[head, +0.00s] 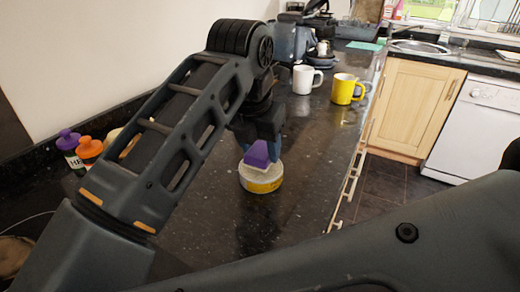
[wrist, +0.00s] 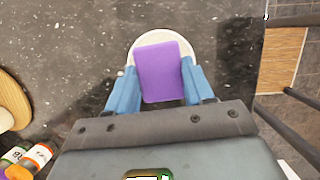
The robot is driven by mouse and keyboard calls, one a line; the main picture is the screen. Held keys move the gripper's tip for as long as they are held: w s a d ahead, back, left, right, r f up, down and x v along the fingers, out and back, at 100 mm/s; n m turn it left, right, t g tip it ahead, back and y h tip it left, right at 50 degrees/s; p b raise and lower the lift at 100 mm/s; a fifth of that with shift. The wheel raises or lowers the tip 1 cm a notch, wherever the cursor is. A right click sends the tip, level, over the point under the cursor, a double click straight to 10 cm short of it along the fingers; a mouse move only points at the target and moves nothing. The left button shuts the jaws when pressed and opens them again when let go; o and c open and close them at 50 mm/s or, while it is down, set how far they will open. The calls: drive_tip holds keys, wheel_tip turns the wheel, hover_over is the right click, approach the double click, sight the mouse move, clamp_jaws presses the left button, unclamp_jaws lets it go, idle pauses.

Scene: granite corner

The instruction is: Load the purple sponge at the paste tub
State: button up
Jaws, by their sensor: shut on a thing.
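The purple sponge (head: 257,153) is held in my gripper (head: 262,146), with its pale underside over the paste tub. The paste tub (head: 262,181) is a low round tub with a yellow band and pale grey top, standing on the dark counter. In the wrist view, the blue fingers of my gripper (wrist: 161,88) sit on both sides of the sponge (wrist: 161,70). The tub's pale rim (wrist: 160,36) shows around the sponge's far end. The sponge is at the tub's top; I cannot tell whether it touches the paste.
A white mug (head: 303,79) and a yellow mug (head: 344,89) stand farther back on the dark counter (head: 306,160). A purple-capped bottle (head: 70,150) and an orange-capped bottle (head: 90,150) stand at the left by the wall. The counter's edge is on the right.

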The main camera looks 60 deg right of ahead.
sight(261, 151)
drive_tip(key=shift+r+p, duration=0.75)
drive_tip(key=shift+r, duration=1.85)
drive_tip(key=shift+s, duration=0.1)
